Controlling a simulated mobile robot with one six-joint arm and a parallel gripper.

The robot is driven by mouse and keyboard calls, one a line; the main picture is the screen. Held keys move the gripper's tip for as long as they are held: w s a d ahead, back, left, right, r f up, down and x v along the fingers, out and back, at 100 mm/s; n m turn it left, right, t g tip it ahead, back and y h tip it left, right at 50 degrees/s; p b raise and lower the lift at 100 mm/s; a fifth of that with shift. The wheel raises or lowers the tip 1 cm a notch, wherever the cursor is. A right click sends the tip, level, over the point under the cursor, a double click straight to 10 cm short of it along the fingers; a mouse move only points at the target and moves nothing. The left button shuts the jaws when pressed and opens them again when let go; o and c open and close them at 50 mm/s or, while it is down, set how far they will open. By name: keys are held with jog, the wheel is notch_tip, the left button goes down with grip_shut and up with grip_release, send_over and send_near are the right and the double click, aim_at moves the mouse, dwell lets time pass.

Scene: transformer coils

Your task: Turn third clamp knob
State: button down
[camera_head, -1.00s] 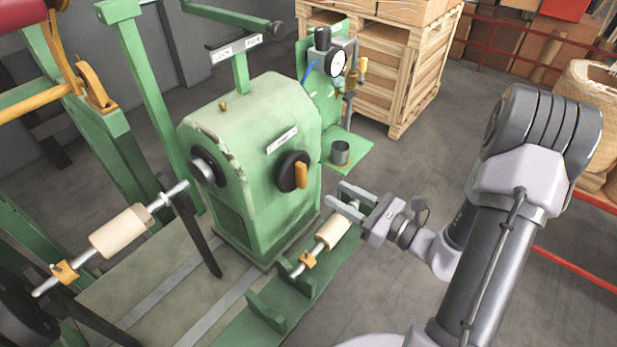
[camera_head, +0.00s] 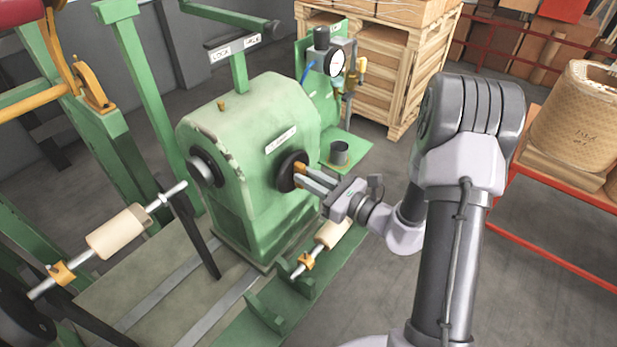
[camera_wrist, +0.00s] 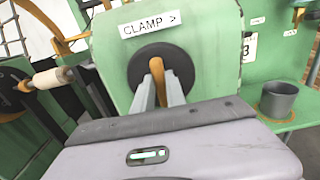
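The clamp knob is a black round dial (camera_head: 287,171) with an orange handle bar, on the side of the green machine housing (camera_head: 250,130). In the wrist view the orange handle (camera_wrist: 181,66) stands out from the black dial, below a "CLAMP >" label (camera_wrist: 150,24). My gripper (camera_head: 306,177) is at the knob. Its two fingers lie close on either side of the handle and look shut on it. They also show in the wrist view (camera_wrist: 158,92). The fingers hide part of the handle and dial.
A spindle with a cream roller (camera_head: 331,234) lies on the green rail below my gripper. A grey cup (camera_head: 340,153) and a pressure gauge (camera_head: 336,62) are behind. A "LOCK" lever (camera_head: 236,70) stands above the housing.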

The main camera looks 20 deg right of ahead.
jog(key=shift+r+m+p, duration=0.1)
jog(key=shift+m+p, duration=0.25)
jog(key=shift+m, duration=0.05)
jog(key=shift+d+m+p, duration=0.1)
jog(key=shift+m+p, duration=0.8)
jog(key=shift+m, duration=0.2)
jog(key=shift+f+m+p, duration=0.3)
jog(key=shift+m+p, duration=1.85)
jog(key=shift+m, duration=2.7)
jog(key=shift+f+m+p, duration=0.3)
jog(key=shift+m+p, duration=1.9)
jog(key=shift+m, duration=2.6)
jog(key=shift+f+m+p, duration=0.3)
jog(key=shift+m+p, duration=1.85)
jog(key=shift+m, duration=2.7)
jog(key=c, duration=1.4)
grip_release()
